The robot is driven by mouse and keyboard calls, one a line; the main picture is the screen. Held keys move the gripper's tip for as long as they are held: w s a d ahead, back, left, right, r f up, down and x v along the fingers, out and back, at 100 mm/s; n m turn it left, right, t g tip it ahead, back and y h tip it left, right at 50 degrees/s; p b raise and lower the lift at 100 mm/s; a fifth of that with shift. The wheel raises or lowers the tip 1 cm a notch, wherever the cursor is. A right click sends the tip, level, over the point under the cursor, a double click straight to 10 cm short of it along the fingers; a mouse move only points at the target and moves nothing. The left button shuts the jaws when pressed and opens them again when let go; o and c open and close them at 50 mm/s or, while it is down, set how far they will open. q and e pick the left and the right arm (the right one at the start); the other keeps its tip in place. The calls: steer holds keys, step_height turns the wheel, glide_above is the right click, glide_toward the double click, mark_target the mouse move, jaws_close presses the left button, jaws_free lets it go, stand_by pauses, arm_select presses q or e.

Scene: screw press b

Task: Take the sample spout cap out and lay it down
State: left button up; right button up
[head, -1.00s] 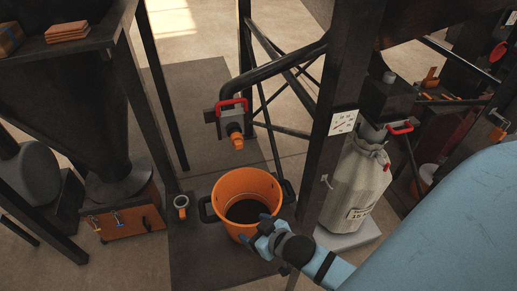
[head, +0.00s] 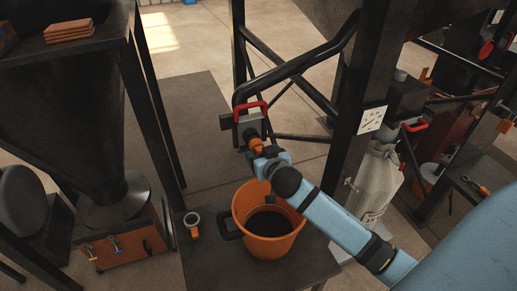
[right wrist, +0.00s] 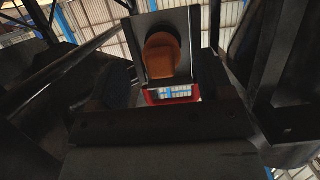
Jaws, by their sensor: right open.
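The orange spout cap (head: 256,144) sits on the end of the spout, below the valve with the red handle (head: 252,108). In the right wrist view the cap (right wrist: 162,58) is straight ahead, inside a grey square plate. My right gripper (head: 262,158) is right at the cap from below and to the right, partly hiding it. Its dark fingers (right wrist: 165,82) are apart, on either side of the cap. I cannot tell whether they touch it. My left gripper is out of view.
An orange bucket (head: 245,224) with dark contents stands on the dark platform (head: 210,270) below the spout. A small ring with an orange handle (head: 193,226) lies left of it. A dark frame post (head: 361,140) and a pale sack (head: 375,185) stand at the right.

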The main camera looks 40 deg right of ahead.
mark_target(258, 150)
steer(key=x, duration=0.2)
steer(key=shift+w, duration=0.25)
steer(key=shift+w+d+f, duration=0.15)
steer(key=shift+w+f, duration=0.1)
steer(key=shift+w, duration=0.3)
steer(key=shift+c, duration=0.7)
steer(key=c, duration=1)
steer(key=shift+s, duration=0.15)
